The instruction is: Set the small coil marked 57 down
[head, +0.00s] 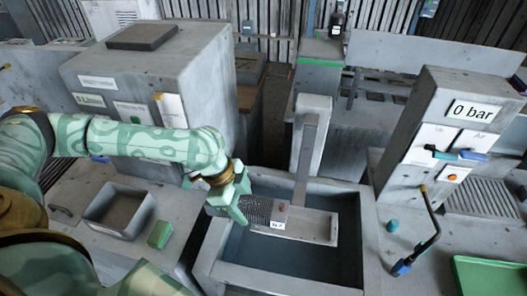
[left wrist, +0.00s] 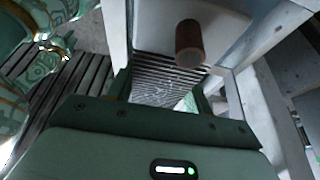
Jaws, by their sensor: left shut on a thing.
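The small coil (head: 258,208) is a dark ribbed block with a white label at its right end; the label is too small to read surely. My left gripper (head: 238,203) is shut on its left end. In the left wrist view the ribbed face (left wrist: 165,78) lies between the fingers, with a brown round stub (left wrist: 188,43) beyond it. The coil is over the grey basin (head: 210,250), beside a pale narrow ledge (head: 318,228) on an upright post. I cannot tell whether it touches the ledge. My right gripper is not in view.
Left of the basin are an open grey box (head: 100,205) and a green block (head: 160,234). A panel reading 0 bar (head: 470,112) and a black hand lever (head: 428,230) stand at right. A green tray (head: 490,275) lies at lower right. The basin's front is clear.

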